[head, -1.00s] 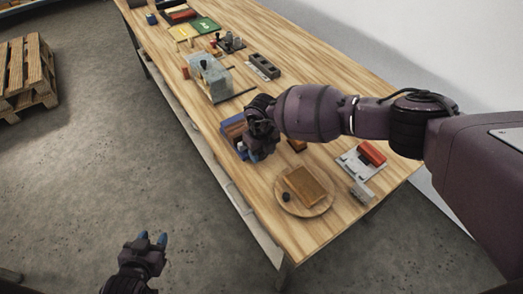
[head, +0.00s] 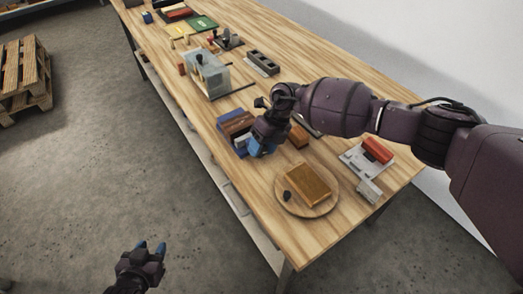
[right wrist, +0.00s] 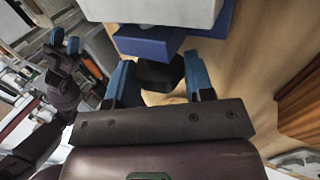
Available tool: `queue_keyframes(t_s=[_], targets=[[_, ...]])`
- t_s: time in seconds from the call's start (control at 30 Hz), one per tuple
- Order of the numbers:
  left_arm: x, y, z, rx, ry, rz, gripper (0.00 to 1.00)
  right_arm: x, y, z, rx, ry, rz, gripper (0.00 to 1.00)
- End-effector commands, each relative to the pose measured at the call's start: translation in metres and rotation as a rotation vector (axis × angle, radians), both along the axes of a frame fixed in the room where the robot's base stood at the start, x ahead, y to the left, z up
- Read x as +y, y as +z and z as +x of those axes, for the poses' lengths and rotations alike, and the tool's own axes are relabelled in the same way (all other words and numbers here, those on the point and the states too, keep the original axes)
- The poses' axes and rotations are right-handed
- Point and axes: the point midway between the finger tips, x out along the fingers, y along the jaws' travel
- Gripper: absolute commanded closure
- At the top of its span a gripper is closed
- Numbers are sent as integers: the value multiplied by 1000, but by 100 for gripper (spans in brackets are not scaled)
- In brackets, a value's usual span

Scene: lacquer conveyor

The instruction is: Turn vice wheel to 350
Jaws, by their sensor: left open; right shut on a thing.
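The vice (head: 234,122) is a blue body with a brown block and a pale part, near the table's front edge in the head view. My right gripper (head: 256,147) is at its near side, and the arm hides part of it. In the right wrist view, a blue part (right wrist: 150,42) and a pale block (right wrist: 165,12) are above the fingers. A black piece (right wrist: 160,73), apparently the vice wheel, is between the blue fingertips, and my right gripper is shut on it. The wheel's angle cannot be read. My left gripper (head: 150,248) is open and empty over the floor, away from the table.
A round wooden board (head: 322,208) with a brown block (head: 308,186) is at the near end. A grey fixture with a red block (head: 377,150) is right of it. A grey machine (head: 210,75) and several trays stand farther back. A pallet (head: 22,80) is on the floor.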

Motion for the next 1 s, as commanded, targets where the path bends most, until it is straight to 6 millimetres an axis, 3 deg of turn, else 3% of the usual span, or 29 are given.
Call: queue_keyframes(t_s=[0.3, 0.8, 0.83, 1.0], targets=[[0, -22, -5, 18, 1, 0, 57, -2, -2, 1, 67, -1, 102, 76], [1, -26, -10, 29, 3, 0, 57, -2, 0, 1, 79, -1, 118, 76], [1, -26, -10, 29, 3, 0, 57, -2, 0, 1, 79, -1, 118, 49], [1, -26, -10, 28, 3, 0, 57, -2, 0, 1, 78, -1, 117, 27]])
